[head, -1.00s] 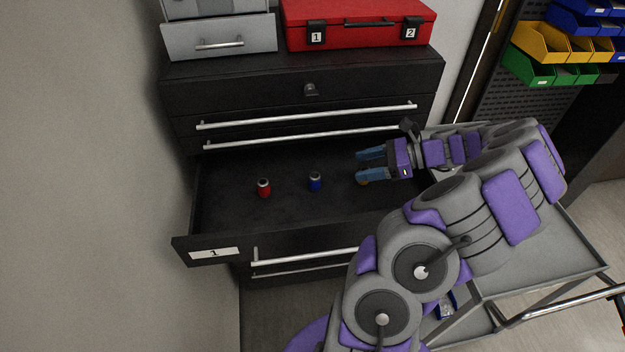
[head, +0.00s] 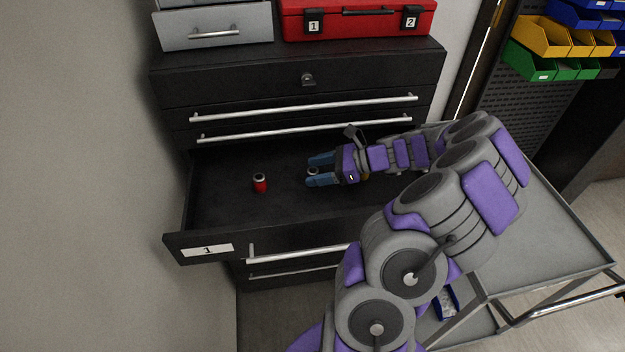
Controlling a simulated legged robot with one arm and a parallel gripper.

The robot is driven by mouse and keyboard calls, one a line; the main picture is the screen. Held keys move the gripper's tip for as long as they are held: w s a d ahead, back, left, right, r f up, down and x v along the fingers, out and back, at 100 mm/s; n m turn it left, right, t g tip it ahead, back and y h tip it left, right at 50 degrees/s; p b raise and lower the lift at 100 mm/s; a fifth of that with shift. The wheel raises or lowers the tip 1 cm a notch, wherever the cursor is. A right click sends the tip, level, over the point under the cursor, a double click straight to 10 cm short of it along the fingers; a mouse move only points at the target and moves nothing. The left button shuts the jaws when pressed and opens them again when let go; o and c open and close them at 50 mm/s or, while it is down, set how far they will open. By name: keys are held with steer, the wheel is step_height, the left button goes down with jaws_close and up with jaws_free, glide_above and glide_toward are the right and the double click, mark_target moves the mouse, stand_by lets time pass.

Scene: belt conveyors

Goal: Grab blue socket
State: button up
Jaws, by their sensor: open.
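The blue socket (head: 312,171) stands in the open drawer, mostly hidden by my gripper; only its silver top shows clearly. My gripper (head: 316,169) reaches in from the right with its blue fingers pointing left. It is open, with one finger on the far side of the socket and one on the near side. I cannot tell whether either finger touches it. A red socket (head: 260,183) with a silver top stands upright to the left, apart from my gripper.
The open drawer (head: 225,205) has a dark floor and a front labelled 1. Closed drawers with silver handles (head: 305,108) rise behind it. A red case (head: 358,22) and grey drawer box (head: 213,27) sit on top. A grey cart (head: 540,235) stands at right.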

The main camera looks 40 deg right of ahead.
steer(key=shift+w+a+f, duration=0.25)
steer(key=shift+w+f, duration=0.1)
steer(key=shift+w, duration=0.1)
steer(key=shift+r, duration=0.1)
steer(key=shift+c, duration=0.2)
steer(key=c, duration=1.1)
